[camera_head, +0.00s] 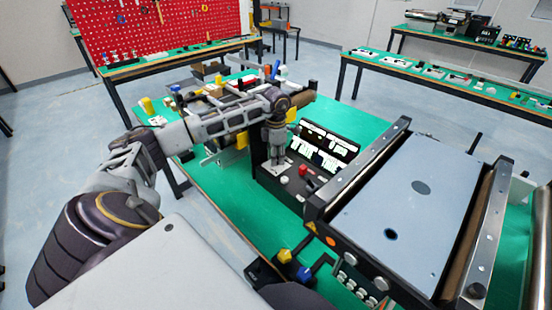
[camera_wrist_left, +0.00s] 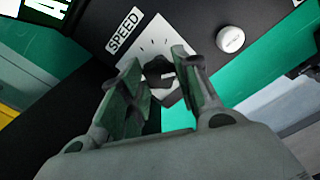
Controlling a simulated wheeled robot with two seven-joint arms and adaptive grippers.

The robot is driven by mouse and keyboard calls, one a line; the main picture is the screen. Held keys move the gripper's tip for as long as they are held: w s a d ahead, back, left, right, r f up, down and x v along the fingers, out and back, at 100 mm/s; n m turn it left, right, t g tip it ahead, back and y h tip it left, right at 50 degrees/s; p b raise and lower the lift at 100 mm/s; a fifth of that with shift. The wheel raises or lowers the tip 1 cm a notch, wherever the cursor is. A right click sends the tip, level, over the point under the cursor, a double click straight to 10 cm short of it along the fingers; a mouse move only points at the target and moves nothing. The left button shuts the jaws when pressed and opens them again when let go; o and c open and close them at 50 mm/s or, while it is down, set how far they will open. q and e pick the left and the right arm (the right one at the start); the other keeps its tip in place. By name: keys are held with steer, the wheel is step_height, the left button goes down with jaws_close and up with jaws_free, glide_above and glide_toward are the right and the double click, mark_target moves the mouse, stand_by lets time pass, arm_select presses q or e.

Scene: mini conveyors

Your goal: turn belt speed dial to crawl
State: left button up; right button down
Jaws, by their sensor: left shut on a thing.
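The black control box (camera_head: 265,178) stands on the green table left of the conveyor (camera_head: 415,205), with lit displays at its back. In the left wrist view, a black dial knob (camera_wrist_left: 159,72) sits on a white plate (camera_wrist_left: 152,42) with tick marks, beside a SPEED label (camera_wrist_left: 123,31). My left gripper (camera_head: 276,163) reaches down to the box from above. The knob's pointer is hard to read. In the head view my gripper hides the knob. My right gripper does not show.
A red button (camera_head: 303,170) and a white round button (camera_wrist_left: 230,39) are on the box near the dial. A yellow block (camera_head: 148,106) is at the far left.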

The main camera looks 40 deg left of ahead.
arm_select(q)
steer(key=shift+m, duration=1.1)
steer(key=shift+b, duration=0.3)
steer(key=shift+m, duration=0.4)
steer(key=o, duration=1)
step_height(320, 180, up, 12)
